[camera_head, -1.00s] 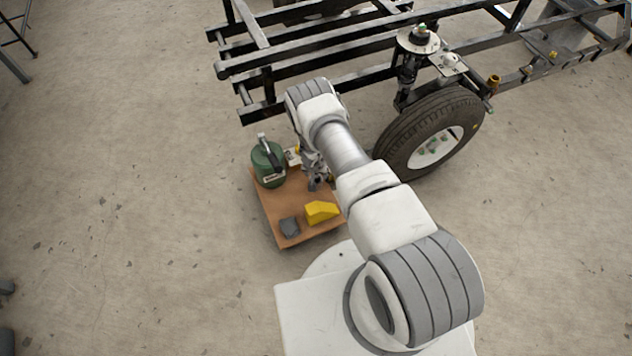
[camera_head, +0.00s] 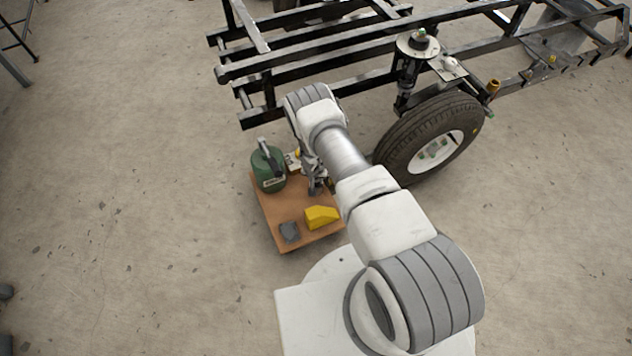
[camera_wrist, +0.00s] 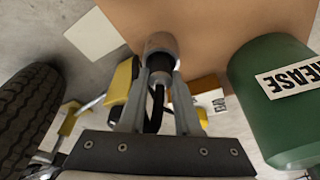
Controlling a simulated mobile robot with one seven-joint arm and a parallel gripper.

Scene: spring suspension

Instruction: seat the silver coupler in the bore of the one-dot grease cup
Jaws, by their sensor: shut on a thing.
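The silver coupler (camera_wrist: 162,44) is at the top centre of the wrist view, with a dark collar and a black hose (camera_wrist: 157,98) running back between the fingers. My gripper (camera_wrist: 160,72) is shut on the coupler. In the head view my gripper (camera_head: 316,184) is low over the right part of the brown board, partly hidden by my arm, and the coupler cannot be made out. I cannot pick out a one-dot grease cup or its bore in either view.
A green grease can (camera_head: 268,168) stands at the board's (camera_head: 277,212) back left; it also shows close on the right of the wrist view (camera_wrist: 275,95). A yellow block (camera_head: 321,216) and a grey block (camera_head: 289,231) lie in front. A tyre (camera_head: 428,138) and black frame (camera_head: 300,72) stand behind and right.

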